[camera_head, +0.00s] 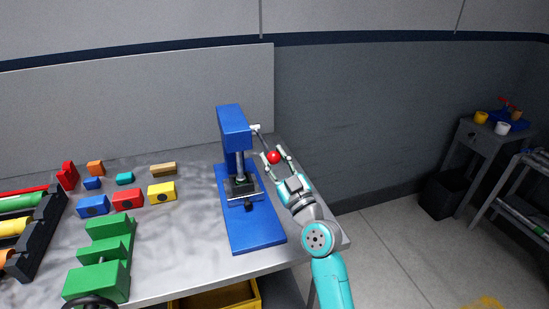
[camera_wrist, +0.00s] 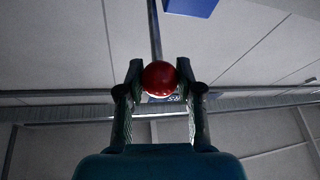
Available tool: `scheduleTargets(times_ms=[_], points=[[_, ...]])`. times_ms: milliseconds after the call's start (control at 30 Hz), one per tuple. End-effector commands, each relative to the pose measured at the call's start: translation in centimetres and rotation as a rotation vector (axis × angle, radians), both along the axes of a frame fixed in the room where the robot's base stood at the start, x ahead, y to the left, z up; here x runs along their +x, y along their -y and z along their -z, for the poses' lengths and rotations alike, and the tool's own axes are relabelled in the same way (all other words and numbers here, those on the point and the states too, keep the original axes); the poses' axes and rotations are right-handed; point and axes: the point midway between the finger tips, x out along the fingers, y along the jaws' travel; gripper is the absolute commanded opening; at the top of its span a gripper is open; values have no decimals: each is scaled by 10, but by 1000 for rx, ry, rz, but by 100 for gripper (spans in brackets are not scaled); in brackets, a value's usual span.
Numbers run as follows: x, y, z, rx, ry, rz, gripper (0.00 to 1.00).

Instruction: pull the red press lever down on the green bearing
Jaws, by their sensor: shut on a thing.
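A blue press (camera_head: 234,130) stands on its blue base plate (camera_head: 256,226) on the grey workbench. Its lever (camera_head: 262,139) runs from the right side of the press head and ends in a red ball knob (camera_head: 273,157). My gripper (camera_head: 281,160) is shut on the red knob. In the wrist view the knob (camera_wrist: 160,76) sits between the two fingertips, with the lever rod (camera_wrist: 154,30) going up behind it. A small dark green piece (camera_head: 240,181), likely the bearing, sits under the ram and is partly hidden.
Several coloured blocks, including a red one (camera_head: 127,199) and a yellow one (camera_head: 161,192), lie left of the press. A black rack (camera_head: 38,236) is at the far left. A side table (camera_head: 490,136) stands at the right.

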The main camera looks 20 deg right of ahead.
Motion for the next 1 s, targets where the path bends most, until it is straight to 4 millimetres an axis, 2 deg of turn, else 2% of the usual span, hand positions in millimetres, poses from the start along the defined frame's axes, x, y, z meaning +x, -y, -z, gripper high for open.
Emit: scheduleTargets(times_ms=[33, 67, 133, 567, 667, 1000], points=[[1, -2, 4, -1, -8, -4, 0], [1, -2, 4, -1, -8, -4, 43], [1, -2, 3, -1, -7, -5, 60], [-5, 1, 4, 0, -4, -1, 61], [-16, 3, 8, 0, -3, -1, 61], [-70, 14, 31, -1, -7, -2, 61]])
